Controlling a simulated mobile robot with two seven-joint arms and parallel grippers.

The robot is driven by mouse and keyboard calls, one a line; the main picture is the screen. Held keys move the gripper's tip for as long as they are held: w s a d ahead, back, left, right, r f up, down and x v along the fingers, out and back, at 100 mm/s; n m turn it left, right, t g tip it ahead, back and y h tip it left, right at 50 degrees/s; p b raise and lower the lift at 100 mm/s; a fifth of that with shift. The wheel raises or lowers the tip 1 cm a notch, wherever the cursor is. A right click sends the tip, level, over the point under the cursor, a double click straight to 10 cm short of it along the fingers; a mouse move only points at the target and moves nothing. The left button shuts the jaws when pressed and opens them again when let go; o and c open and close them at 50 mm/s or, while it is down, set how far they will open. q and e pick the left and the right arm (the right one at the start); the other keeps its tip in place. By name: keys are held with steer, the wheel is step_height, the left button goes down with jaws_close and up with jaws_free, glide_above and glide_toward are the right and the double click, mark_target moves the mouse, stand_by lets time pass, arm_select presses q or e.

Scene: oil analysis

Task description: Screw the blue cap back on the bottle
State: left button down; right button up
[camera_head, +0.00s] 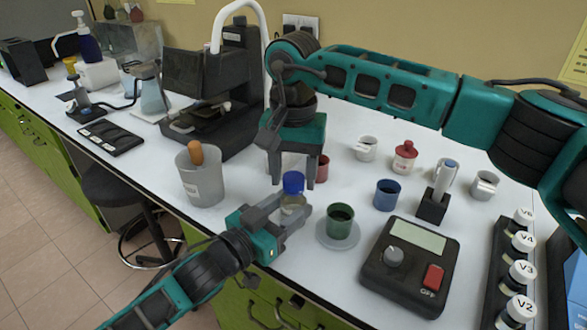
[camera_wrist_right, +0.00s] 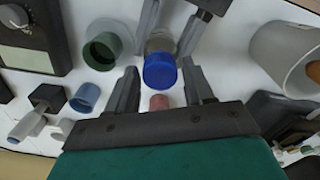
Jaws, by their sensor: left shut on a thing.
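The small clear bottle (camera_head: 292,204) stands upright at the front of the bench, with the blue cap (camera_head: 293,183) on its top. How tightly the cap sits is not visible. My left gripper (camera_head: 284,212) is shut on the bottle, its fingers on either side of the body. My right gripper (camera_head: 292,182) points down over the cap. In the right wrist view the blue cap (camera_wrist_right: 160,72) lies between the two spread fingers of my right gripper (camera_wrist_right: 162,80), with gaps beside it. The bottle body is mostly hidden beneath the cap there.
A green cup (camera_head: 341,221) on a saucer stands right of the bottle. A grey beaker (camera_head: 202,178) with a brown-handled tool stands left. A blue cup (camera_head: 387,194), a red cup (camera_head: 322,168) and a dark scale (camera_head: 408,270) are close by.

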steer(key=c, duration=0.9)
steer(key=m, duration=1.9)
steer(key=shift+m, duration=0.3)
steer(key=m, duration=0.3)
steer(key=shift+m, duration=0.4)
steer(key=m, duration=0.7)
steer(key=shift+f+m, duration=0.1)
steer(key=shift+m, duration=0.3)
steer(key=o, duration=1.3)
steer(key=shift+c, duration=0.2)
